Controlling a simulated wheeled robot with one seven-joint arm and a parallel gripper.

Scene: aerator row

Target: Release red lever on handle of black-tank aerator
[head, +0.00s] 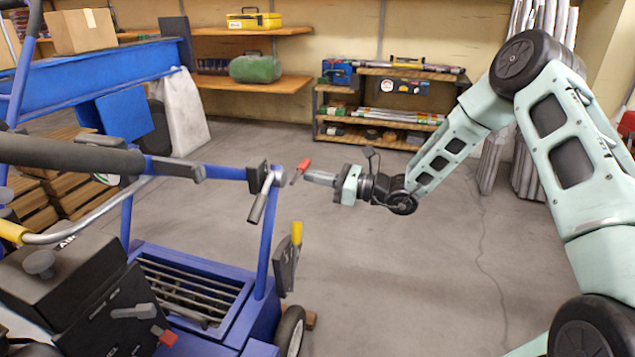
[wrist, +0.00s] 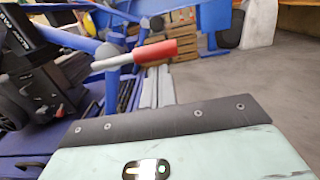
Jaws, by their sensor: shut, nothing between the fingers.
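The aerator (head: 262,240) has a blue frame and a black tank (head: 65,265), and stands at the left of the head view. The red-gripped lever (head: 302,168) is at the right end of its handle bar. In the wrist view the red lever (wrist: 155,52) lies nearly level across the picture, on a grey rod. My gripper (head: 309,178) is shut and empty, its tips right beside the lever. In the wrist view the gripper fingers (wrist: 156,82) point toward it from below; I cannot tell whether they touch it.
A grey lever (head: 261,198) hangs from the handle bracket. A yellow-tipped lever (head: 296,233) stands lower on the frame. Another blue machine (head: 90,80) is behind at left. Shelves (head: 395,118) line the back wall. The floor right of the aerator is clear.

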